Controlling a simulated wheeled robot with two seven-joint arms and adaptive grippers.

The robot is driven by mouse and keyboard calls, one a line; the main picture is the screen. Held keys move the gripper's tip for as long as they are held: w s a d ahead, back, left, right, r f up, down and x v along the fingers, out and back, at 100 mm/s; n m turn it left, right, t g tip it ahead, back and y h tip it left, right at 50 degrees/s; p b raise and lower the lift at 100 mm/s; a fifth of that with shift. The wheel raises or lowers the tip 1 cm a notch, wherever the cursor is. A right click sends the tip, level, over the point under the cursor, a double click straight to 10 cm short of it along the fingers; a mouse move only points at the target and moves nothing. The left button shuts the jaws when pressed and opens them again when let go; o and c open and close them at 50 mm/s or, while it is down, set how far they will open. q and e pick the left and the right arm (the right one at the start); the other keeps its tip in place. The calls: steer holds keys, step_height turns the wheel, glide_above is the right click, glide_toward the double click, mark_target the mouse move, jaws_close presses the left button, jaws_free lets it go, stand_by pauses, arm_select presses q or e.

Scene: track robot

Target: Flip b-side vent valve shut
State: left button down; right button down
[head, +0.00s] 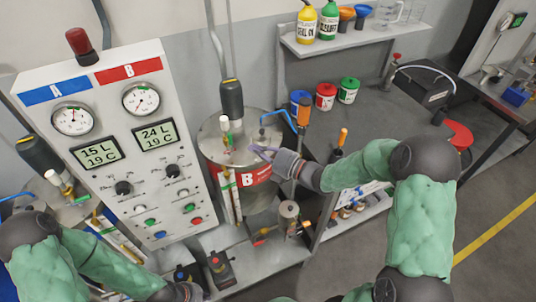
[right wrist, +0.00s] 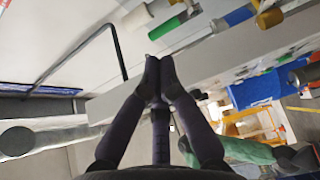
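The B tank (head: 252,175) is a metal drum with a red band marked B, right of the control panel. On its lid stand a small white-and-green fitting (head: 225,125) and a thin blue-handled pipe (head: 268,117); which one is the vent valve I cannot tell. My right gripper (head: 257,150) is over the right side of the lid, right of the white-and-green fitting and apparently apart from it. In the right wrist view its fingertips (right wrist: 155,65) meet with nothing seen between them. A green-and-white part (right wrist: 172,26) is beyond them. My left gripper (head: 185,292) is low at the bottom edge, its fingers unclear.
The panel (head: 120,160) with gauges, displays and knobs stands left of the tank. A black-and-yellow hose fitting (head: 231,100) rises from the lid. An orange-handled tool (head: 303,112) and paint cans (head: 326,97) are at the right. A shelf (head: 350,36) holds bottles and funnels.

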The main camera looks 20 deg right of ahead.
mark_target(231, 139)
steer(key=x, duration=0.6)
steer(key=shift+w+a, duration=0.2)
steer(key=shift+w, duration=0.05)
steer(key=shift+a+n+b, duration=0.2)
steer(key=shift+n+b, duration=0.1)
steer(key=shift+b, duration=0.05)
